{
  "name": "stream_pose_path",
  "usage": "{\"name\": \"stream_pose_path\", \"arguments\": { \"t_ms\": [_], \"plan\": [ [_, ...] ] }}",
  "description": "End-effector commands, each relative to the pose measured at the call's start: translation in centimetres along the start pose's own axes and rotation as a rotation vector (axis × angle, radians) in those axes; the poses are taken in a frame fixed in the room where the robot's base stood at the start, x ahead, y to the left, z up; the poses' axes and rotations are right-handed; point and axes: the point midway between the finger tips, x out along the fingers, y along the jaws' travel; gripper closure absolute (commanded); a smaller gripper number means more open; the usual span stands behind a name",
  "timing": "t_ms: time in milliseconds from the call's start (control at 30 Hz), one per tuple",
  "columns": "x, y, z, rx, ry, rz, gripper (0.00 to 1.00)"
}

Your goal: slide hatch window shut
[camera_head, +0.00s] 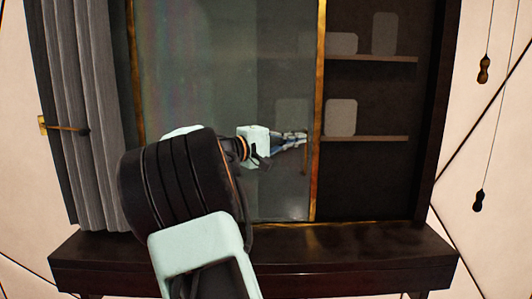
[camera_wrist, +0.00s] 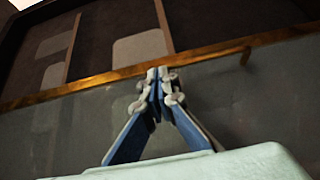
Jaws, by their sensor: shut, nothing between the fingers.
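The hatch window is a glass pane (camera_head: 215,75) in a brass frame, covering the left and middle of the dark cabinet. Its right brass edge (camera_head: 319,85) is upright; right of it the opening is uncovered. In the wrist view the brass edge (camera_wrist: 70,89) runs across the picture. A small brass handle (camera_wrist: 245,57) sticks out beside that edge. My gripper (camera_head: 305,137) is in front of the pane, just left of the brass edge. In the wrist view my gripper (camera_wrist: 158,75) is shut and empty, its tips close to the edge; I cannot tell if they touch.
Shelves (camera_head: 375,138) with pale rounded blocks (camera_head: 341,118) show in the opening on the right. A dark ledge (camera_head: 370,243) juts out below. A grey curtain (camera_head: 85,100) hangs at the left. A knobbed cord pull (camera_head: 484,70) hangs at the right.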

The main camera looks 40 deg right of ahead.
Motion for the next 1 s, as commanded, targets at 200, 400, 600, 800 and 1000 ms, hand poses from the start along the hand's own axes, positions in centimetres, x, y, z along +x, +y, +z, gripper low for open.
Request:
{"name": "stream_pose_path", "arguments": {
  "t_ms": [200, 400, 600, 800, 1000],
  "plan": [
    [6.9, -0.7, 4.8, 0.002, -0.008, 0.001, 1.00],
    [12.9, -0.6, 8.8, 0.002, -0.007, 0.002, 1.00],
    [18.6, -0.3, 12.6, -0.001, -0.005, 0.003, 1.00],
    [23.4, -0.1, 15.7, -0.002, -0.004, 0.002, 1.00],
    [26.5, 0.0, 17.7, -0.002, -0.001, 0.002, 1.00]
  ]
}}
